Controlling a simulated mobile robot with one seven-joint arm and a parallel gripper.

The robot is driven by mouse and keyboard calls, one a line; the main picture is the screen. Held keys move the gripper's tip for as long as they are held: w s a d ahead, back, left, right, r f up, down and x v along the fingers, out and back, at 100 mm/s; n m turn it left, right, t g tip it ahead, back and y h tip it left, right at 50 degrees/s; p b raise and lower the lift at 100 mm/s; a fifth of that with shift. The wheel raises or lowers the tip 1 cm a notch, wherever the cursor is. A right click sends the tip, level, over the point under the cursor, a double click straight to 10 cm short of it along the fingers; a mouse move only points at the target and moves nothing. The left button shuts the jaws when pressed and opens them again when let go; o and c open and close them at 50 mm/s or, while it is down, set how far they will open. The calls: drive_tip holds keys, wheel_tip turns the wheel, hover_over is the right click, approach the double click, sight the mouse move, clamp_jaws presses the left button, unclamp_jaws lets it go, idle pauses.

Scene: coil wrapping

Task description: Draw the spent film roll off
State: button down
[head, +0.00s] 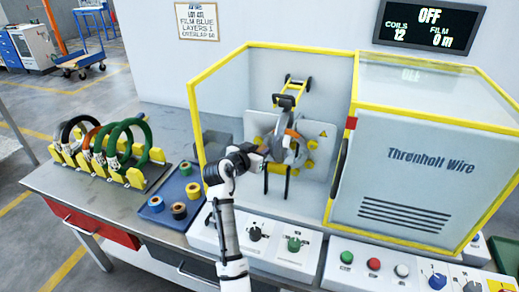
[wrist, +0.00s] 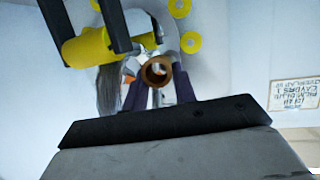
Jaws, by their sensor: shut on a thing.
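The spent film roll shows in the wrist view as a bare brown ring-shaped core (wrist: 157,71), end on, inside the wrapping machine. My gripper (wrist: 158,84) has its dark fingers on either side of this core and is shut on it. In the head view my gripper (head: 280,147) reaches through the open front of the yellow-framed enclosure (head: 222,66) to the machine's middle. The core is small and partly hidden there by the gripper and machine parts. I cannot tell whether it is still fully on its holder.
A blue tray (head: 164,217) with several film rolls lies left of the machine. Coils stand in a yellow rack (head: 135,178) further left. Yellow rollers and black arms (wrist: 90,45) crowd the gripper. The display (head: 430,22) reads OFF, film 0 m.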

drive_tip(key=shift+s+a, duration=0.35)
drive_tip(key=shift+s, duration=0.55)
